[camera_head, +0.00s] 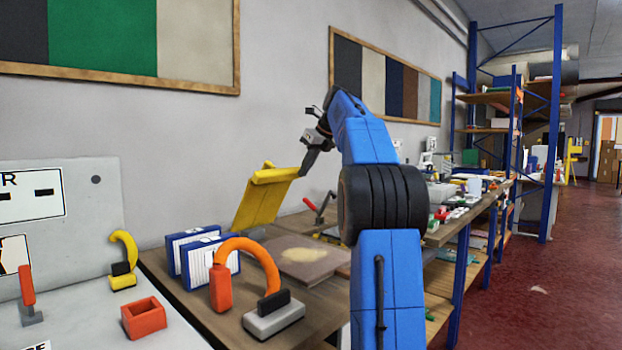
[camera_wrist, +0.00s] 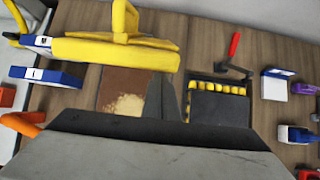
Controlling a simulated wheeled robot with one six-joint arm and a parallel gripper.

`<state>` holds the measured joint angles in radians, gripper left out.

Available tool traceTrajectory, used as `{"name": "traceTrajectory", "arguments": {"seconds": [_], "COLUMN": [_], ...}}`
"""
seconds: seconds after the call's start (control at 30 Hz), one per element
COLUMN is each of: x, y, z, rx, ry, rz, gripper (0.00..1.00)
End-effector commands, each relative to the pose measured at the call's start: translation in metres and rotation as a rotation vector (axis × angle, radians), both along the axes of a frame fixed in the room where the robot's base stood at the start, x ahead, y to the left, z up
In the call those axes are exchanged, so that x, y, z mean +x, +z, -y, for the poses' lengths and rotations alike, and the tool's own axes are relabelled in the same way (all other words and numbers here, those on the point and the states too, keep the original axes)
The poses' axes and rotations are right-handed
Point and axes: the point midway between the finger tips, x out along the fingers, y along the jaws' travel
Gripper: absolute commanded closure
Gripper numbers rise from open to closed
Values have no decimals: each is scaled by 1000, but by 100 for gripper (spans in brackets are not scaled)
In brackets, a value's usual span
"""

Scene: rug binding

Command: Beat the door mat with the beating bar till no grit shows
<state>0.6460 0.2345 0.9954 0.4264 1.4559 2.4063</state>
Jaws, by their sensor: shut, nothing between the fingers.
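The door mat (camera_head: 322,269) is a flat brown rectangle on the bench with a pale patch of grit (camera_head: 302,254) on it. In the wrist view the mat (camera_wrist: 142,80) shows partly behind my fingers, with the grit (camera_wrist: 127,104) near its middle. A yellow panel (camera_head: 262,202) with a raised grip stands tilted above the mat's back; it also shows in the wrist view (camera_wrist: 110,53). I cannot tell whether it is the beating bar. My gripper (camera_head: 304,171) is shut and empty, close to the panel's upper right edge; I cannot tell whether they touch.
Blue-and-white boxes (camera_head: 218,262) and an orange curved handle on a grey block (camera_head: 274,317) stand left of the mat. A red-handled tool (camera_wrist: 234,48) and a dark tray with yellow pieces (camera_wrist: 220,106) lie to its right.

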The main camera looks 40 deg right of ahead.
Motion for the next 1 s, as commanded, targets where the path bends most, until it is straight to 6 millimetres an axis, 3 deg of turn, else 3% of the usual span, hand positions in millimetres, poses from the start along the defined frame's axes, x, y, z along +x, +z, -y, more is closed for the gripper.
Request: {"name": "traceTrajectory", "arguments": {"seconds": [0.23, 0.77, 1.0], "x": [9, 9, -7], "y": [9, 10, 33], "z": [-1, -1, 2], "rx": [0, 0, -3], "ry": [-1, -1, -1], "rz": [4, 3, 3], "gripper": [100, 100, 100]}}
